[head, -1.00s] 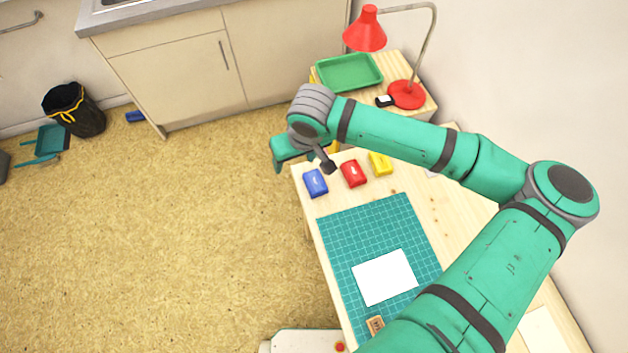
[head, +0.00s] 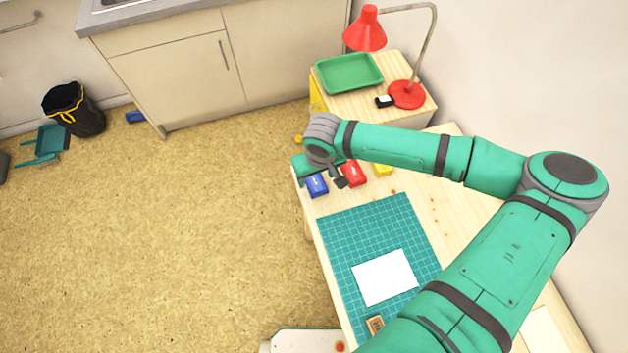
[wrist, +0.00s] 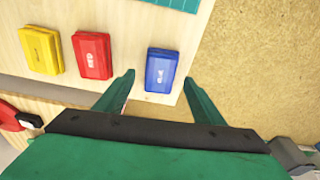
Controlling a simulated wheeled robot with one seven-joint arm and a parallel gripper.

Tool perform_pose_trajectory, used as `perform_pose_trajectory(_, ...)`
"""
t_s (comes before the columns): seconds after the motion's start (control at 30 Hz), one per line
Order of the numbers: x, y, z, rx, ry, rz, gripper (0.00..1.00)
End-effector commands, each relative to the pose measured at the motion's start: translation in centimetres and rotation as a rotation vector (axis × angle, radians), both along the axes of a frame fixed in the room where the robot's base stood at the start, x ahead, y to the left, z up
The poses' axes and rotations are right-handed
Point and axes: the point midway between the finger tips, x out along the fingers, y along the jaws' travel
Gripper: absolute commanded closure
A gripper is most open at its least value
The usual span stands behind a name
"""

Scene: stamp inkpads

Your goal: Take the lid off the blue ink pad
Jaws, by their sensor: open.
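The blue ink pad (head: 316,185) sits near the left back corner of the wooden table. In the wrist view the blue ink pad (wrist: 161,70) lies flat, ahead of and between the lines of my two fingers. My gripper (wrist: 158,82) is open and empty, its fingers apart on either side of the pad's near end. I cannot tell how high it is above the table. In the head view my gripper's fingers are mostly hidden behind my wrist.
The red ink pad (wrist: 92,55) stands beside the blue one, and the yellow ink pad (wrist: 40,49) beyond it. A green cutting mat (head: 348,232) with white paper (head: 384,277) and a wooden stamp (head: 375,325) lies in front. The table edge is close to the blue pad.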

Motion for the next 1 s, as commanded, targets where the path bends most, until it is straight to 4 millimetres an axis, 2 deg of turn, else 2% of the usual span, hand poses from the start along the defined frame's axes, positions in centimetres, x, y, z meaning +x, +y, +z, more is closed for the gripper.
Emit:
perform_pose_trajectory(0.1,0.2,0.1,-1.4,0.001,0.001,0.0,0.38)
perform_pose_trajectory(0.2,0.3,0.1,-2.0,-0.001,0.001,0.001,0.38)
perform_pose_trajectory(0.43,0.3,0.1,-2.1,0.001,0.0,0.0,0.38)
perform_pose_trajectory(0.47,0.3,0.1,-2.1,0.001,0.0,0.0,0.42)
perform_pose_trajectory(0.6,0.3,0.1,-2.1,0.001,0.0,0.0,0.76)
perform_pose_trajectory(0.63,0.3,0.1,-2.1,0.001,0.0,0.0,0.81)
perform_pose_trajectory(1.0,0.3,0.2,-1.8,0.001,0.0,0.0,0.81)
